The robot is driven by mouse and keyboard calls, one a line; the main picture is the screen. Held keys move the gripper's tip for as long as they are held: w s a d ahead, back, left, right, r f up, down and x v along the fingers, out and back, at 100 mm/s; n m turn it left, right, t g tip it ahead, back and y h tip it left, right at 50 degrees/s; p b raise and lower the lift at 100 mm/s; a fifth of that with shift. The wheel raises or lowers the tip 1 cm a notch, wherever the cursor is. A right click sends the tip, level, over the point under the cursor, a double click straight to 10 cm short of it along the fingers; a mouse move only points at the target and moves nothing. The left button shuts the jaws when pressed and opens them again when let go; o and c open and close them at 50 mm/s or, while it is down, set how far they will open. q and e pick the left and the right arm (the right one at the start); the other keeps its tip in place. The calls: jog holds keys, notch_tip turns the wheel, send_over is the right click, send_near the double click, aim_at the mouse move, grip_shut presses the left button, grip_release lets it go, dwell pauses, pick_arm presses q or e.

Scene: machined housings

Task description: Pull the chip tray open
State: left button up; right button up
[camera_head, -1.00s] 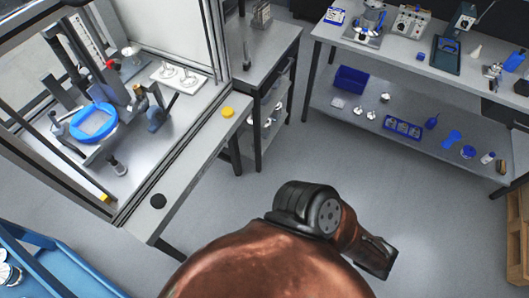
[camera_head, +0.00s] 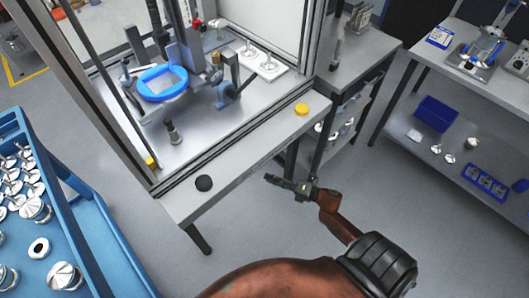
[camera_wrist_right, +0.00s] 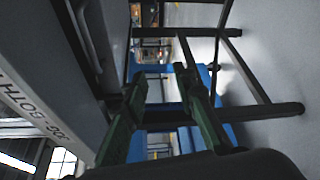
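No chip tray can be made out for certain. In the right wrist view, a grey panel (camera_wrist_right: 35,75) with partly cut-off dark lettering fills the left side, and a curved handle-like bar (camera_wrist_right: 92,38) stands beside it. My right gripper (camera_head: 270,180) is in front of the machine bench's front edge in the head view, apparently lower than its top. In the right wrist view its two green-dark fingers (camera_wrist_right: 165,90) are spread, with nothing between them. The bar is to the left of the fingers and apart from them. My left gripper is not in view.
The machine bench (camera_head: 233,155) carries a yellow button (camera_head: 301,109) and a black button (camera_head: 204,183). A blue cart (camera_head: 92,215) with metal parts stands at the left. A grey side table (camera_head: 362,50) stands behind. The floor (camera_head: 430,235) at the right is clear.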

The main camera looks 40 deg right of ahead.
jog(key=w+d+r+m+t+y, duration=0.15)
jog(key=w+r, duration=0.25)
jog(key=r, duration=0.5)
jog(key=shift+t, duration=0.55)
jog(key=shift+b+x, duration=0.7)
jog(key=shift+x, duration=3.25)
jog(key=shift+s+a+r, duration=0.1)
jog(key=shift+a, duration=0.1)
jog(key=shift+c, duration=0.7)
grip_shut()
